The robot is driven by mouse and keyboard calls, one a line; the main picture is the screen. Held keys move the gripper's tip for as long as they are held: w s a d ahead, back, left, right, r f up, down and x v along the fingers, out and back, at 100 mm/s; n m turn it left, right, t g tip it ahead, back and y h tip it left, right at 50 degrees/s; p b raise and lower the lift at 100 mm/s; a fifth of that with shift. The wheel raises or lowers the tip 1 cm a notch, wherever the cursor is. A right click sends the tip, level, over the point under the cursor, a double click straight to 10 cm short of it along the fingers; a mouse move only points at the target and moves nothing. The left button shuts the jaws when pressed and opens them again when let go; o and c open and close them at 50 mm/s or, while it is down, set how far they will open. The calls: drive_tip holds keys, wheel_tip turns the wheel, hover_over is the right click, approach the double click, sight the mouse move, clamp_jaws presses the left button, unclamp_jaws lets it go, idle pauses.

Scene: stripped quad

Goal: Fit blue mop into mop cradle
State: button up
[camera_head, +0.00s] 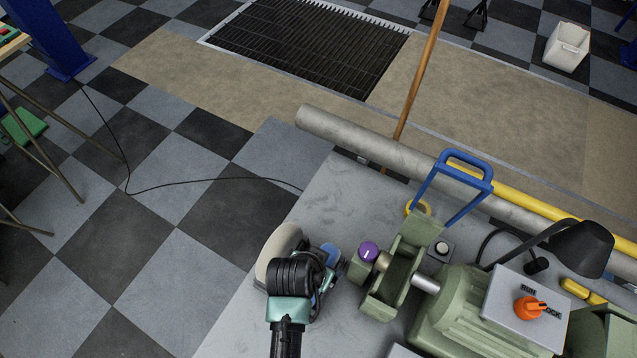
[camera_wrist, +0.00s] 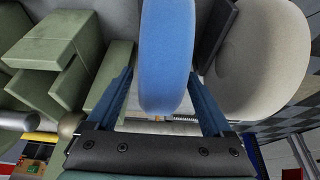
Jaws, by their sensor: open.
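The blue mop (camera_wrist: 167,50) is a thick soft-edged disc standing on edge in the wrist view. Its blue edge also shows in the head view (camera_head: 333,254), just right of my gripper. My gripper (camera_wrist: 160,85) is open, with one blue finger on each side of the mop and a visible gap on either side. In the head view my gripper (camera_head: 305,275) hides most of the mop. A cream disc (camera_head: 272,252) stands to its left; it shows at the right in the wrist view (camera_wrist: 262,55). I cannot make out the mop cradle for certain; a dark plate (camera_wrist: 213,35) stands between the discs.
A green machine (camera_head: 460,305) with a spindle, purple knob (camera_head: 369,251) and orange switch (camera_head: 528,307) fills the bench's right side. A blue handle frame (camera_head: 465,172), a black lamp (camera_head: 580,248) and a grey pipe (camera_head: 400,155) are behind. The grey bench (camera_head: 320,200) is bare at its far left.

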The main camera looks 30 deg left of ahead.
drive_tip(key=shift+f, duration=0.2)
clamp_jaws()
idle(0.3)
drive_tip(key=shift+r, duration=0.1)
wheel_tip(320, 180, up, 9)
drive_tip(key=shift+w+f+b, duration=0.15)
drive_tip(key=shift+f+b, duration=0.05)
drive_tip(key=shift+b, duration=0.6)
drive_tip(key=shift+r, duration=0.3)
drive_tip(key=shift+d, duration=0.1)
